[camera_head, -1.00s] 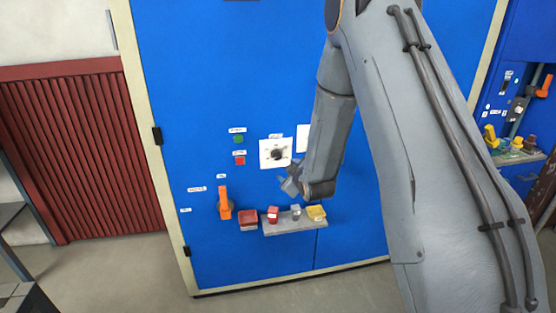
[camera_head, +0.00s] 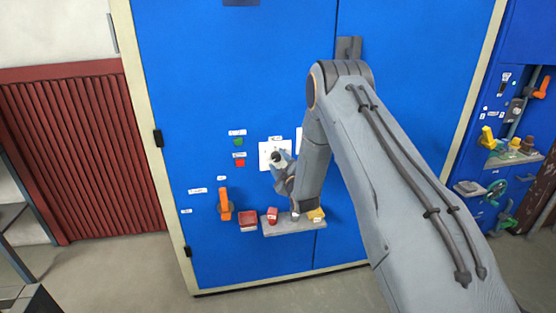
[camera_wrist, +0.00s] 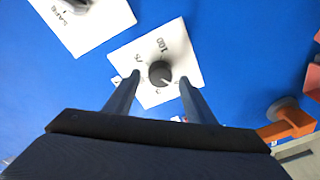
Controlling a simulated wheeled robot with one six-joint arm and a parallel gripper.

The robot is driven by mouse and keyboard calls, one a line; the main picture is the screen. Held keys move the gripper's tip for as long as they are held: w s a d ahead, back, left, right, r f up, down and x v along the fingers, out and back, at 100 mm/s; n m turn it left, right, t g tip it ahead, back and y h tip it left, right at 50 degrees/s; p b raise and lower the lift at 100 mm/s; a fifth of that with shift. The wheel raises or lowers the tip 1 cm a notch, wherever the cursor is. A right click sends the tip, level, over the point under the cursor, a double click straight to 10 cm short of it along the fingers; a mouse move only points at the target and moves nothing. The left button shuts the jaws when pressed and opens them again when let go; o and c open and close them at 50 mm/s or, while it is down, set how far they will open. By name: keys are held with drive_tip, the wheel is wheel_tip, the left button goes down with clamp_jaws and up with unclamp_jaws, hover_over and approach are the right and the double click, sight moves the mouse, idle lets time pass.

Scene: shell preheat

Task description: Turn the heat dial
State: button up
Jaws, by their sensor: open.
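The heat dial is a dark round knob (camera_wrist: 160,72) on a white square plate (camera_wrist: 182,45) with printed marks, one reading 100, on the blue cabinet door. In the wrist view the knob lies ahead of the tips, between the two finger lines. My gripper (camera_wrist: 158,88) is open and empty, with a finger on either side of the knob's line. In the head view my gripper (camera_head: 280,168) is in front of the plate (camera_head: 265,150) and covers part of it. I cannot tell whether the fingers touch the knob.
A second white plate (camera_wrist: 98,18) with a dark control is beside the dial. An orange handle (camera_head: 225,204), a green button (camera_head: 239,142) and a red button (camera_head: 240,162) are to the left. A grey shelf (camera_head: 285,230) with small blocks is below my gripper.

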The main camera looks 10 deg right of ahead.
drive_tip(key=shift+w, duration=0.45)
drive_tip(key=shift+c, duration=0.3)
drive_tip(key=c, duration=1)
